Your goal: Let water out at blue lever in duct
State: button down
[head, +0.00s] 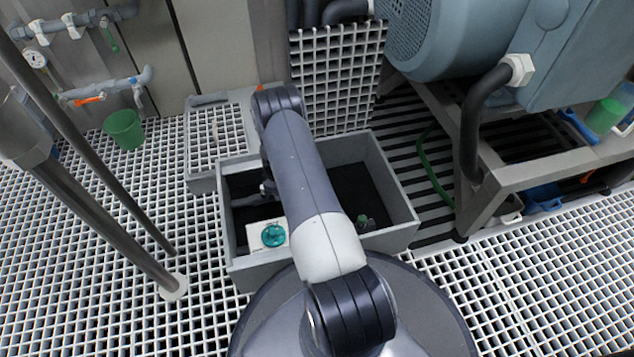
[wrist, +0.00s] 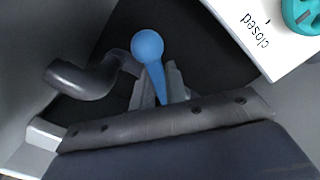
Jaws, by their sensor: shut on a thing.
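The blue lever (wrist: 147,47), with a round ball end, shows in the wrist view. My gripper (wrist: 160,86) is shut on the lever's stem below the ball, one grey finger on each side. A dark grey bent pipe (wrist: 85,80) lies just left of the lever. The duct (head: 402,205) is an open grey trough with a dark inside, in the middle of the head view. My arm reaches over it and hides the lever there.
A white block (head: 255,238) with a teal knob (head: 273,235) sits in the duct; the wrist view shows "closed" printed on it. A small green item (head: 363,221) is at the duct's right. A blue-grey machine (head: 440,45) stands at right.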

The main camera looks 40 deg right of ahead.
jog(key=shift+w+d+n, duration=0.4)
jog(key=shift+d+n, duration=0.05)
jog(key=shift+n, duration=0.6)
jog(key=shift+w+d+n, duration=0.35)
jog(key=shift+d+n, duration=0.1)
jog(key=shift+n, duration=0.6)
jog(key=shift+s, duration=0.2)
dwell(3.3)
jog(key=m, duration=0.1)
jog(key=s+a+m, duration=0.1)
jog(key=m, duration=0.1)
jog(key=shift+s+a, duration=0.15)
jog(key=a+m, duration=0.1)
jog(key=m, duration=0.1)
jog(key=s+a+m, duration=0.1)
jog(key=m, duration=0.2)
jog(key=shift+a, duration=0.15)
jog(key=a+m, duration=0.1)
jog(key=m, duration=0.1)
jog(key=a+m, duration=0.1)
jog(key=m, duration=0.1)
jog(key=shift+s, duration=0.1)
jog(key=shift+w+a+m, duration=0.15)
jog(key=shift+a+m, duration=0.4)
jog(key=shift+m, duration=0.45)
jog(key=shift+w+a+m, duration=0.1)
jog(key=shift+a+m, duration=0.45)
jog(key=shift+m, duration=0.45)
